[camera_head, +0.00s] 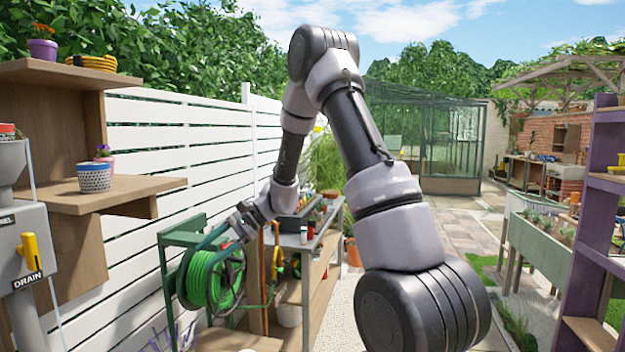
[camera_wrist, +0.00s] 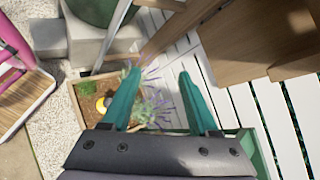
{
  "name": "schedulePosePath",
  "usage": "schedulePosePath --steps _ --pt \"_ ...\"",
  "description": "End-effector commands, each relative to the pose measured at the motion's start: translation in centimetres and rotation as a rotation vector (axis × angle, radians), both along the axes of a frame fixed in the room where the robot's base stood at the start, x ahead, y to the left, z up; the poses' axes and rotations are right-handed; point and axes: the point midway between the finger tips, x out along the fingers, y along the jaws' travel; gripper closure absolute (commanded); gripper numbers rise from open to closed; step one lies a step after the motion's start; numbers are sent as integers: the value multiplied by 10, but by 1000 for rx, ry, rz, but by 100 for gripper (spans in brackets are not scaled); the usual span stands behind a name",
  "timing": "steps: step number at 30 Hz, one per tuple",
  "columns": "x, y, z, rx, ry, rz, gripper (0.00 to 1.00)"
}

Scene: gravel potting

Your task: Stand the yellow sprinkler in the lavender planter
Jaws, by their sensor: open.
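The lavender planter (camera_wrist: 78,100) is a wooden box with dark soil, at left centre in the wrist view. Purple lavender sprigs (camera_wrist: 152,97) rise at its right side, partly behind my fingers. In the head view my gripper (camera_head: 213,237) is in front of the white fence by the green hose reel.
The hose reel (camera_head: 210,280) is close to my gripper. A wooden shelf (camera_head: 130,190) stands at the left of the head view. A purple rack (camera_head: 592,200) stands at the right. Pale gravel (camera_wrist: 45,125) lies beside the planter, and white fence slats (camera_wrist: 235,75) are to its right.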

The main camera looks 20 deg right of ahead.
Motion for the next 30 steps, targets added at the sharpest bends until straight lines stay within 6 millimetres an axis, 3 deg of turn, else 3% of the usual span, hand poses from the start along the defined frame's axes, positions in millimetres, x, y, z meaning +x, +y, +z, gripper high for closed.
schedulePosePath --steps 1,3,12,18,24,30 --pt "-11 -8 26 -39 -54 28 40" --pt "-28 -18 52 -98 -115 65 40" --pt "-106 -74 140 -378 -390 168 40" --pt "-160 -116 179 -585 -585 191 40" --pt "-206 -154 205 -783 -766 179 40" --pt "-230 -176 216 -900 -868 161 40"
